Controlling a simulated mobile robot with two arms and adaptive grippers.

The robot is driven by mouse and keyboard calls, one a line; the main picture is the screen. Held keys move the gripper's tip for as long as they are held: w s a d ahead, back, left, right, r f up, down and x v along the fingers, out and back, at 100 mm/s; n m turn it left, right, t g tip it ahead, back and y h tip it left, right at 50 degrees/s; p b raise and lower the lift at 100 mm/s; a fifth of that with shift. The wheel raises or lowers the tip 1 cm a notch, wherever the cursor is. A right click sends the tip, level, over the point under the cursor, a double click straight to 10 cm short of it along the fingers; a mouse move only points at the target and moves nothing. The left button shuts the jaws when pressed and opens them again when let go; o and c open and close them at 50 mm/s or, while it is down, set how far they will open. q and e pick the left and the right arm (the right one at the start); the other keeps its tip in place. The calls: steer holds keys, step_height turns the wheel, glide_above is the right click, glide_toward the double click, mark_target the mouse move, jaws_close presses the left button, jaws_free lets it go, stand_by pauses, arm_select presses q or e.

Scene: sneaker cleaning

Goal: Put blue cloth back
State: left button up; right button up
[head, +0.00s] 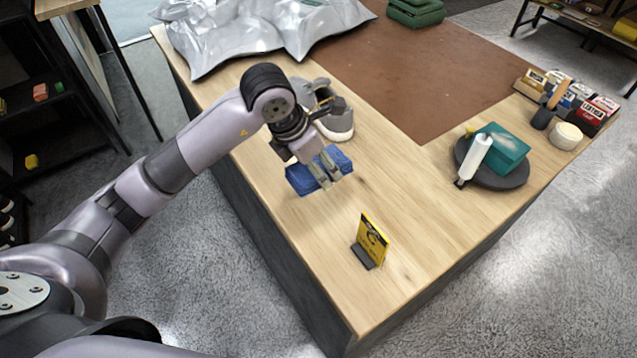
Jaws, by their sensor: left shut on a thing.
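A folded blue cloth (301,181) is at the middle of the wooden table's left side. My left gripper (327,182) is shut on the blue cloth from above. I cannot tell whether the cloth touches the tabletop or is slightly above it. A grey and white sneaker (341,124) stands just behind the gripper, partly hidden by my left arm. My right gripper is not in view.
A small yellow sign (371,240) stands near the front. Boxes (596,112) and a brush (549,107) stand at right. Silver sheeting (240,35) lies at back left. The wood between cloth and sign is clear.

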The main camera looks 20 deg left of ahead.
mark_target(324, 195)
arm_select(q)
step_height(324, 195, down, 4)
steer(key=shift+r, duration=0.25)
steer(key=shift+f, duration=0.4)
step_height(324, 195, down, 3)
steer(key=shift+r+p, duration=0.15)
steer(key=shift+p, duration=0.4)
steer(key=shift+f, duration=0.55)
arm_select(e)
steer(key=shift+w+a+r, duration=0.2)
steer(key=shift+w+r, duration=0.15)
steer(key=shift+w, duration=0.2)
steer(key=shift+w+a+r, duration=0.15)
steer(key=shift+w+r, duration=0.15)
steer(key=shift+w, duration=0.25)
arm_select(q)
steer(key=o, duration=1.1)
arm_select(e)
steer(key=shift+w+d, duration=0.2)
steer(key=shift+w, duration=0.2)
